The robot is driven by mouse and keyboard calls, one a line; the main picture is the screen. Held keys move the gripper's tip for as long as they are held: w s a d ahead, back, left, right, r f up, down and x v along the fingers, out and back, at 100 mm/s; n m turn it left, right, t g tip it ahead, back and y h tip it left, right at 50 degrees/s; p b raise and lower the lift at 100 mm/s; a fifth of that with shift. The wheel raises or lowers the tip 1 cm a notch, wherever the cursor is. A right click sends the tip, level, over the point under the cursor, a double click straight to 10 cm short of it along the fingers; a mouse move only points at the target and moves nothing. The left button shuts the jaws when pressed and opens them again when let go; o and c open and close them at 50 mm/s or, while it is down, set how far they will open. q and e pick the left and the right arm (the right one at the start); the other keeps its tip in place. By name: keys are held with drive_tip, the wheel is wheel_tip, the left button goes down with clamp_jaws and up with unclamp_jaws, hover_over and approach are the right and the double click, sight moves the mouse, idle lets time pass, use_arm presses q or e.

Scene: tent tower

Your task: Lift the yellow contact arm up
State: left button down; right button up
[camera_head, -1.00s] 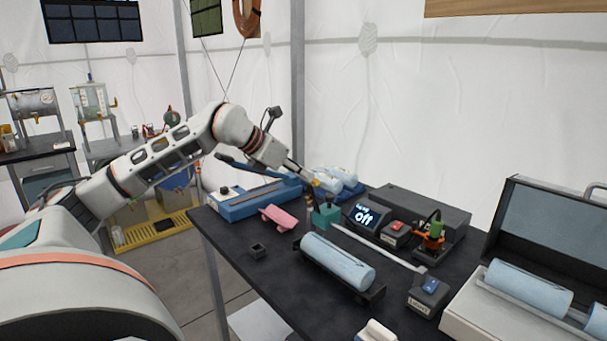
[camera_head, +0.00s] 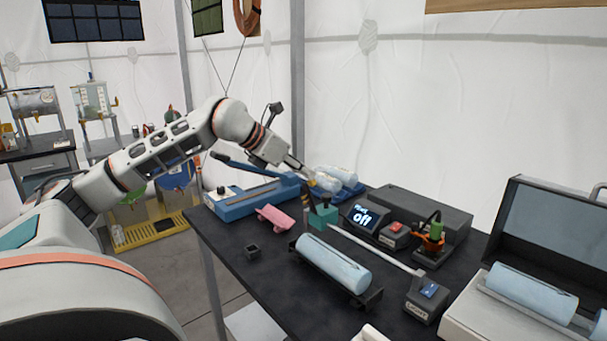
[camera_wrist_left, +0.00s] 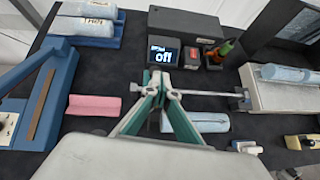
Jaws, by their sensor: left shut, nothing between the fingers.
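A small yellowish piece (camera_head: 325,201) stands at a teal block (camera_head: 322,218) on the dark table in the head view; I cannot tell for sure that it is the yellow contact arm. My left gripper (camera_head: 306,178) is just above and left of it, apart from it as far as I can tell. In the left wrist view the gripper's green fingers (camera_wrist_left: 157,78) are closed together and empty. They point toward the small display (camera_head: 361,216) reading "off", which also shows in the left wrist view (camera_wrist_left: 164,55). The fingers hide the teal block there. My right gripper is out of view.
A blue lever press (camera_head: 250,197) and a pink piece (camera_head: 276,218) lie left of the gripper. A light-blue roll (camera_head: 335,262) lies in front on a dark holder. A thin grey rod (camera_head: 375,248) runs to a small switch box (camera_head: 425,298). An open case (camera_head: 548,230) stands right.

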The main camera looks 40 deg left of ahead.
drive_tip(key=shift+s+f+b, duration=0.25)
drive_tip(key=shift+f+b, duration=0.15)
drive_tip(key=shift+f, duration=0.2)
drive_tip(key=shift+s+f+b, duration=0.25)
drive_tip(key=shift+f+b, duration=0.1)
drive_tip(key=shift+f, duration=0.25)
